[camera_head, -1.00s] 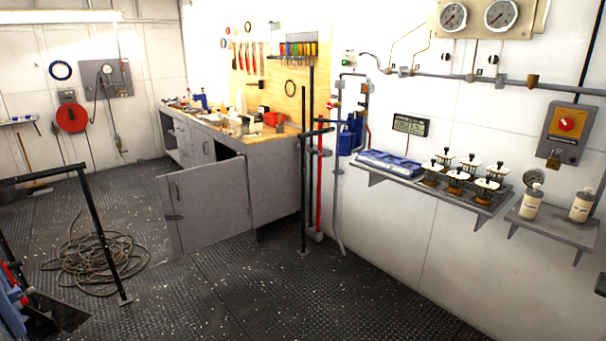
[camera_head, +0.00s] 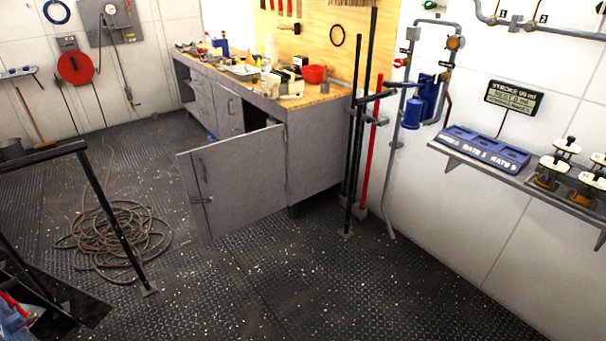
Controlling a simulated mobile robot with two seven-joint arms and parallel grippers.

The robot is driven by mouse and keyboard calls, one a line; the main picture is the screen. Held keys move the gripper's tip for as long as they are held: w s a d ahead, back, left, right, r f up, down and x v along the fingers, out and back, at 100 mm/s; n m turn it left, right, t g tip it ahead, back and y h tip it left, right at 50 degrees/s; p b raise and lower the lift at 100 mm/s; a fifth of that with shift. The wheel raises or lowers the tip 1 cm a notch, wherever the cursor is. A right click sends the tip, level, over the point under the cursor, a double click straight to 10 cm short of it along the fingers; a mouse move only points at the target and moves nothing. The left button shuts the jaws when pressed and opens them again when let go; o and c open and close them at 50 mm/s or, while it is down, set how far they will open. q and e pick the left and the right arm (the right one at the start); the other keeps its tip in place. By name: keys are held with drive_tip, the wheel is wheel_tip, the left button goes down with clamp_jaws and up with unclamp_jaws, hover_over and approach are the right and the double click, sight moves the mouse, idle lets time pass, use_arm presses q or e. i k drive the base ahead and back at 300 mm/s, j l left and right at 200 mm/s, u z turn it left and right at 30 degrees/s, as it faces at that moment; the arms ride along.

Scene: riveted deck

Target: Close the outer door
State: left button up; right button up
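The outer door (camera_head: 240,178) is a flat grey panel on the workbench cabinet (camera_head: 316,150). It stands swung open, out over the floor, with its free edge towards the left and front. A dark vertical handle (camera_head: 202,170) and a small latch (camera_head: 202,200) sit near that free edge. A dark gap into the cabinet shows above the door's top edge; most of the inside is hidden behind the door. Neither of my grippers shows in the head view.
A coiled hose (camera_head: 115,238) lies on the deck left of the door. A black railing (camera_head: 105,205) stands at the left. Black upright posts (camera_head: 358,130) and a red pole (camera_head: 370,150) stand right of the cabinet. The deck (camera_head: 270,290) in front of the door is clear.

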sight(244, 175)
drive_tip(key=i+j+u, duration=0.1)
drive_tip(key=j, duration=0.25)
drive_tip(key=j+u, duration=0.1)
drive_tip(key=j, duration=0.2)
drive_tip(key=i+j, duration=0.15)
drive_tip(key=j, duration=0.2)
drive_tip(key=i+l, duration=0.1)
drive_tip(key=i, duration=1.1)
